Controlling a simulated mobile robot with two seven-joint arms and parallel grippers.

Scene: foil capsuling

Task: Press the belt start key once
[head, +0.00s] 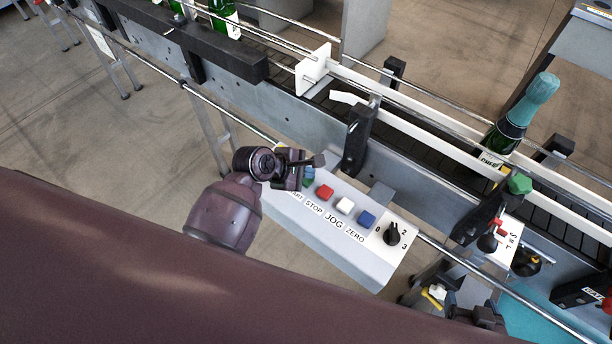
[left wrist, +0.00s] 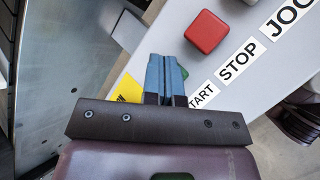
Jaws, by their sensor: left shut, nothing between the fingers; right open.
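The control panel (head: 340,245) carries a row of keys with printed labels. The START label is partly covered by my left gripper (head: 309,174), whose blue fingers are shut and empty over that end of the panel. A bit of the green start key (head: 307,183) shows beside the fingertips. In the left wrist view the shut fingers (left wrist: 167,78) point at the panel beside the START label (left wrist: 202,95) and hide most of the key. I cannot tell whether they touch it. My right gripper (head: 438,291) is open at the lower right.
The red STOP key (head: 325,192), white JOG key (head: 345,205), blue ZERO key (head: 366,218) and black rotary knob (head: 393,234) follow to the right. Behind the panel runs the conveyor (head: 415,145), with a foil-topped green bottle (head: 516,122) on it. A rail bracket (head: 358,135) stands close by.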

